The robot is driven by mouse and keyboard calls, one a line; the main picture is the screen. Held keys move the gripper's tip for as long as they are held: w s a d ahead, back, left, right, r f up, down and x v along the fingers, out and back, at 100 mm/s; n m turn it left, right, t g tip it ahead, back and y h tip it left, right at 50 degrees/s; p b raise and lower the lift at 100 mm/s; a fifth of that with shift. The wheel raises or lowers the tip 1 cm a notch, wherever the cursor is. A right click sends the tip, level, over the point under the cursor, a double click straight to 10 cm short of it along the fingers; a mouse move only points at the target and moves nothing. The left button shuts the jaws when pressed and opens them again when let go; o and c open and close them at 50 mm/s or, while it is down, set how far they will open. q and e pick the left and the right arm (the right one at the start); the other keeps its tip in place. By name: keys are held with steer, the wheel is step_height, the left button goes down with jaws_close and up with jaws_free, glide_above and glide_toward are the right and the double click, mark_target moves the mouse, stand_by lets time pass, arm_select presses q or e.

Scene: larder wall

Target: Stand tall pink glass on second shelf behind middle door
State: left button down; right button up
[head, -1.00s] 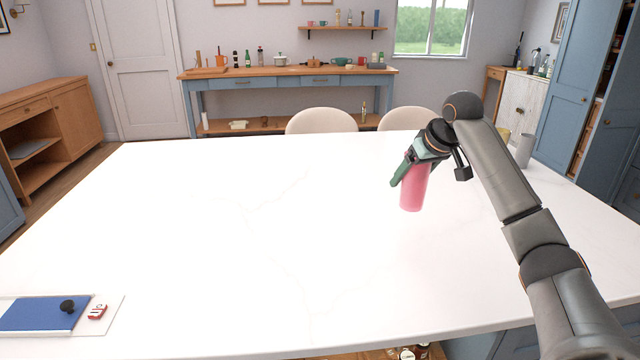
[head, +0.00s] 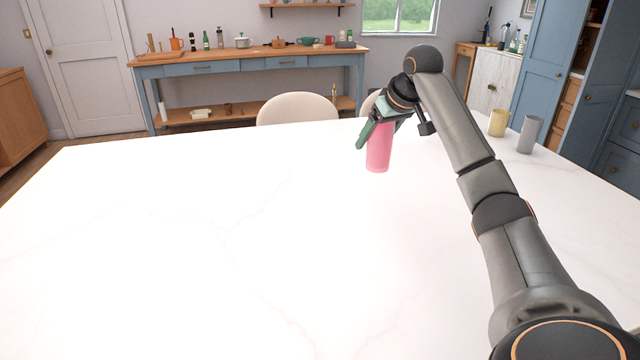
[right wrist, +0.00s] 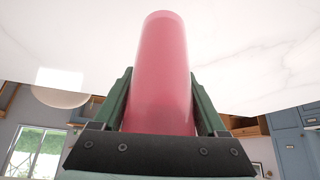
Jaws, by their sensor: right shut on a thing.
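The tall pink glass (head: 379,148) is upright in my right gripper (head: 378,124) over the far right part of the white island top. The right gripper is shut on it, fingers on either side. In the right wrist view the pink glass (right wrist: 162,75) fills the middle between the green fingers (right wrist: 160,110). I cannot tell whether its base touches the top. A tall blue cupboard (head: 543,75) stands at the right with a door open. The shelf behind the middle door cannot be made out. My left gripper is not in view.
A yellow cup (head: 499,122) and a grey cup (head: 529,134) stand on the island top (head: 200,240) at the right, beyond my arm. Chairs (head: 297,108) stand at its far edge. The left and middle of the top are clear.

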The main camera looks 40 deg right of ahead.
steer(key=w+a+f, duration=0.2)
steer(key=w+f, duration=0.1)
steer(key=w+a+f, duration=0.3)
steer(key=f, duration=0.1)
steer(key=w+a+f, duration=0.2)
steer(key=w+f, duration=0.1)
steer(key=f, duration=0.1)
steer(key=shift+a+f, duration=0.15)
steer(key=shift+a, duration=0.05)
steer(key=shift+f, duration=0.25)
steer(key=o, duration=1.6)
steer(key=shift+f, duration=0.15)
